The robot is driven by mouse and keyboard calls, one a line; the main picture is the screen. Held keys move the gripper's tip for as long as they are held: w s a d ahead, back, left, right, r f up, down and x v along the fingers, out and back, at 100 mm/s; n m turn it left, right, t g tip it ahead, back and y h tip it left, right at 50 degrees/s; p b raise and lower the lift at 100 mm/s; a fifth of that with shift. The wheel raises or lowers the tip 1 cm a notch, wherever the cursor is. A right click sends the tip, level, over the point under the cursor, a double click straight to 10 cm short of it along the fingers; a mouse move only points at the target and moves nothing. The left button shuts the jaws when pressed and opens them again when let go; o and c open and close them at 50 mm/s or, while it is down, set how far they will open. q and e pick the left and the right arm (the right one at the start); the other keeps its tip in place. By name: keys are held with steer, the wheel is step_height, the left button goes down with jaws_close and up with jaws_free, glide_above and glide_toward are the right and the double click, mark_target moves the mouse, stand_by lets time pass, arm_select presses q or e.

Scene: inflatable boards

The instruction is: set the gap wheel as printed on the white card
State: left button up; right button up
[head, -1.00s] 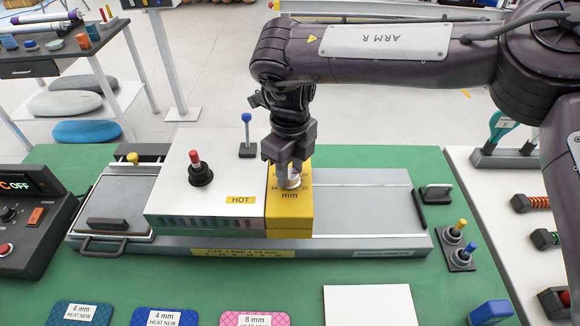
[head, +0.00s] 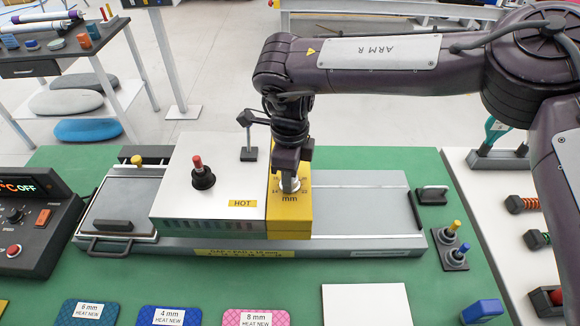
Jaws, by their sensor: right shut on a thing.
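The gap wheel is a silvery knob (head: 290,186) on top of a yellow block (head: 290,226) marked "mm", with numbers printed around the knob. The block sits at the right end of a white box with a yellow HOT label (head: 242,203). My right gripper (head: 290,177) points down from above and is shut on the knob, hiding part of it and of the dial. A blank-looking white card (head: 366,304) lies on the green table at the front; no print on it is readable. My left gripper is not in view.
A red-topped knob (head: 199,172) stands on the white box. Pads labelled 6 mm (head: 88,312), 4 mm (head: 168,316) and 8 mm (head: 256,317) lie along the front.

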steer(key=n, duration=0.3)
steer(key=shift+r+p, duration=0.15)
steer(key=shift+p, duration=0.25)
steer(key=n, duration=0.3)
steer(key=shift+p, duration=0.3)
steer(key=n, duration=0.6)
steer(key=shift+n+p, duration=0.3)
steer(key=shift+p, duration=0.05)
steer(key=shift+w, duration=0.1)
steer(key=o, duration=1)
steer(key=shift+c, duration=0.2)
steer(key=shift+r, duration=0.25)
step_height(320, 180, up, 7)
steer(key=shift+r+b, duration=0.1)
steer(key=shift+b, duration=0.95)
